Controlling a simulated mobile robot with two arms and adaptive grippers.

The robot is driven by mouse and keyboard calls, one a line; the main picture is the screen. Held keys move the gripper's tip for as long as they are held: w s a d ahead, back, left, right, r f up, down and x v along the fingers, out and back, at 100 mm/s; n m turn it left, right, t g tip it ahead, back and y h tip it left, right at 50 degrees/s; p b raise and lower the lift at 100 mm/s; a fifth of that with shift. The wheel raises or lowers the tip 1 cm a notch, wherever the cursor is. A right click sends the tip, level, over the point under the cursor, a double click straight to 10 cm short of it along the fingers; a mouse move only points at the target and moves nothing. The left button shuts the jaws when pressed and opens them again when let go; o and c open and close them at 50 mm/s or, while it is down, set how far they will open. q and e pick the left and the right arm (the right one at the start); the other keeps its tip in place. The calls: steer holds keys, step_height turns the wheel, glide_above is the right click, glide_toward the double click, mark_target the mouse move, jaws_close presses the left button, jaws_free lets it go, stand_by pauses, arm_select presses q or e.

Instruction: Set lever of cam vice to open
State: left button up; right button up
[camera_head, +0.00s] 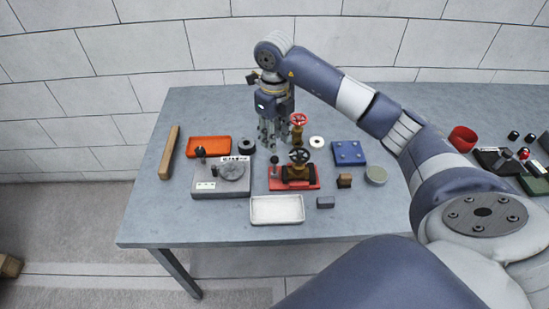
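A grey block (210,188) with a round disc, white labels and a black-knobbed lever (200,153) stands at the left of the table; it looks like the cam vice. The black knob is at its back left corner. The lever's open and shut marks are too small to read. My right gripper (272,143) points down behind the red-based valve, to the right of the grey block and apart from it. Its fingers look spread with nothing visible between them; the valve hides part of that area. My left gripper is not in view.
A valve with red and dark handwheels (299,157) stands on a red base. Around it are an orange tray (209,146), a white tray (277,220), a blue plate (348,153), a wooden bar (169,152) and small blocks. The table's front left (160,220) is clear.

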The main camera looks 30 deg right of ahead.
mark_target(274, 157)
step_height(274, 157, down, 9)
steer(key=shift+f+p, duration=0.15)
steer(key=shift+p, duration=0.75)
steer(key=shift+c, duration=0.5)
jaws_close()
